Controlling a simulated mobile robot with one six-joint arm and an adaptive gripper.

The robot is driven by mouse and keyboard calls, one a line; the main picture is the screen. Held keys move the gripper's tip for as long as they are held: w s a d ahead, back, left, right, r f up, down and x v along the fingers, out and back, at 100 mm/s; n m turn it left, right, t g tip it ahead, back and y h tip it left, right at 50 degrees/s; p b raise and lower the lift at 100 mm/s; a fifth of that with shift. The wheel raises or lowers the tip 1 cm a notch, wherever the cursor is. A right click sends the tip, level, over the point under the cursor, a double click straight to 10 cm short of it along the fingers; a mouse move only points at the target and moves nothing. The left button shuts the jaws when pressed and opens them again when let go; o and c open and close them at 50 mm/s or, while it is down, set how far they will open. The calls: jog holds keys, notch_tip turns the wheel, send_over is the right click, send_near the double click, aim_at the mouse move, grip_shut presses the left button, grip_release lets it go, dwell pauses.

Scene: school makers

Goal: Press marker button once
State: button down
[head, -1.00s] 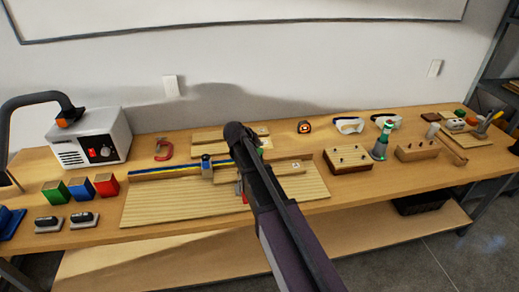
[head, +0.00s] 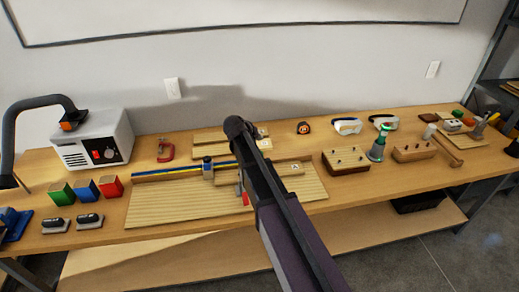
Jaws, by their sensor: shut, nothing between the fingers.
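I cannot tell for sure which thing is the marker button. A grey-green cone-shaped device (head: 377,149) with a bright green top (head: 386,127) stands upright on the right half of the bench. A small blue-grey block (head: 208,168) sits on the blue and yellow strip along the back of the wooden board (head: 170,205). A small red piece (head: 239,194) shows on the board beside my arm. My dark arm crosses the middle of the view and covers part of the board.
A grey box machine (head: 92,140) with a curved black hose stands at the left. Green, blue and red bins (head: 110,186) are in front of it. Drilled wooden blocks (head: 346,161) and safety glasses (head: 347,126) are on the right.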

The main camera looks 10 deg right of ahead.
jog(key=shift+r+p, duration=0.5)
jog(key=shift+r, duration=0.25)
dwell(0.3)
jog(key=s+f+g+y, duration=0.2)
jog(key=s+g+y, duration=0.1)
jog(key=s, duration=1.1)
jog(key=s+f+g+y, duration=0.3)
jog(key=s, duration=1.1)
jog(key=shift+s+d+f+n+y, duration=0.25)
jog(key=shift+s+f+n+y, duration=0.05)
jog(key=shift+s+f+y, duration=0.1)
jog(key=shift+w, duration=0.1)
